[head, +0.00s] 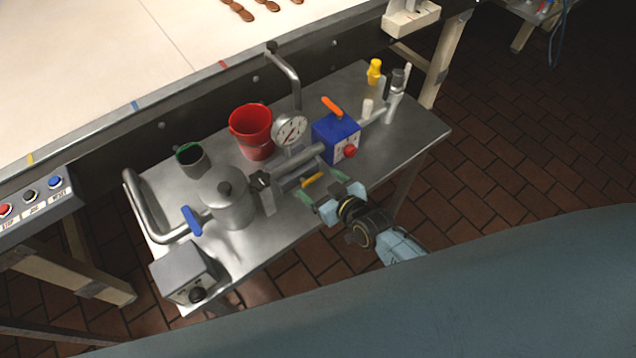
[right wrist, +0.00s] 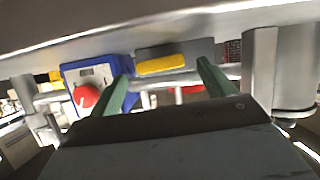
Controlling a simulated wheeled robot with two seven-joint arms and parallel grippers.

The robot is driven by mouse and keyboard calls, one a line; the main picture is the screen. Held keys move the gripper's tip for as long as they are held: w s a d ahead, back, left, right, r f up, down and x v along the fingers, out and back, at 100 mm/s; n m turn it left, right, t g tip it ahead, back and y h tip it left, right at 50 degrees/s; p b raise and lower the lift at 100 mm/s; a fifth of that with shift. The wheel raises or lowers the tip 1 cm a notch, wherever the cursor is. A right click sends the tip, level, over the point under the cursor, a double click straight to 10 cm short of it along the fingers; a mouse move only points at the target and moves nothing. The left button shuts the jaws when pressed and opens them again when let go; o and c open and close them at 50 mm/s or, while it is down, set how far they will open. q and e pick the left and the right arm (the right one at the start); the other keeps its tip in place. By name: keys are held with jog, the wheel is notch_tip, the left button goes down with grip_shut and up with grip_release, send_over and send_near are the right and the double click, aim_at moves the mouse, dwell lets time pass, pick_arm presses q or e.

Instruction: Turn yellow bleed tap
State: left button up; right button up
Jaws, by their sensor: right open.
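The yellow bleed tap (head: 312,180) is a small flat yellow lever on the pipework of the metal table. In the right wrist view the yellow lever (right wrist: 160,65) lies roughly level, in front of a grey block and between the two fingers as seen from the camera. My right gripper (head: 322,190) is open, with green fingers pointing at the lever from the front side of the table; it also shows in the right wrist view (right wrist: 163,72). Nothing is held. I cannot tell whether either finger touches the lever. My left gripper is not in view.
A blue box (head: 336,137) with a red knob and orange lever stands just behind. A yellow-topped fitting (head: 375,72) stands far right. Floor in front is clear.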

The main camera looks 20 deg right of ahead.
jog(key=shift+x, duration=0.9)
jog(key=shift+s, duration=0.1)
jog(key=shift+c, duration=0.2)
jog(key=c, duration=0.9)
jog(key=shift+c, duration=0.2)
jog(key=shift+m, duration=0.3)
jog(key=o, duration=1)
jog(key=p+v, duration=0.1)
jog(key=v, duration=1.2)
jog(key=shift+s+d, duration=0.15)
jog(key=shift+d, duration=0.05)
